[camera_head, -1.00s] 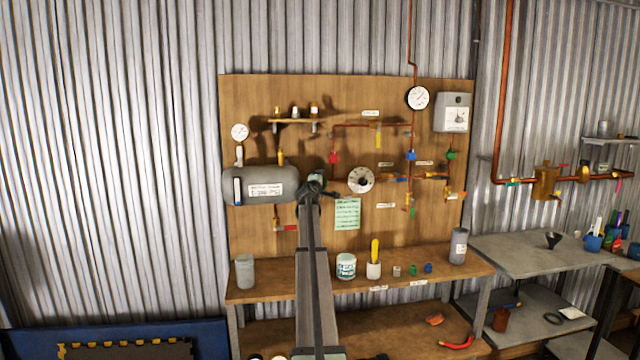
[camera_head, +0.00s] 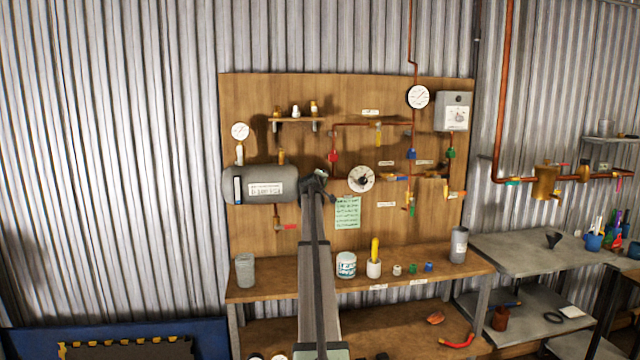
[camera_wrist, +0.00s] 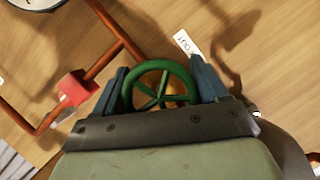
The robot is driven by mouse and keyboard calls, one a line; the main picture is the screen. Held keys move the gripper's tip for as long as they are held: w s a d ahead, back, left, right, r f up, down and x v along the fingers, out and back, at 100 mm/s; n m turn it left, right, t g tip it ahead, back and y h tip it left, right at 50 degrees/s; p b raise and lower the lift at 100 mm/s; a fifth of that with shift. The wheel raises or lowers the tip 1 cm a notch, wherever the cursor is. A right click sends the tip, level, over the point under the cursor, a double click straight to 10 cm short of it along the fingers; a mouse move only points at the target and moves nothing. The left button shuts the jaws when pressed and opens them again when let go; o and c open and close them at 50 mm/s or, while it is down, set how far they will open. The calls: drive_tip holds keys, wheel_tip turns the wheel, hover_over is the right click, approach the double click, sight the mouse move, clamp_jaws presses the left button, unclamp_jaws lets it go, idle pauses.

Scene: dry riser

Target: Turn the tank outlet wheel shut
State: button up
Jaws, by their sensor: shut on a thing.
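The green wheel (camera_wrist: 160,66) with thin spokes shows in the wrist view, right between my two blue jaw fingers. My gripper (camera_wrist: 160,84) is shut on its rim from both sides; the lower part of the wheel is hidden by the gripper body. In the head view my gripper (camera_head: 318,180) is at the board just right of the grey tank (camera_head: 232,186), and my arm hides the wheel there. A small white label (camera_wrist: 184,43) lies just beyond the wheel.
A copper pipe (camera_wrist: 116,55) and a red valve part (camera_wrist: 75,88) run close by on the left in the wrist view. The bench (camera_head: 270,291) below holds pots.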

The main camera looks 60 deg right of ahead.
drive_tip(key=o, duration=1)
drive_tip(key=shift+c, duration=0.2)
drive_tip(key=v, duration=1.3)
drive_tip(key=shift+s+a, duration=0.3)
drive_tip(key=shift+r, duration=0.1)
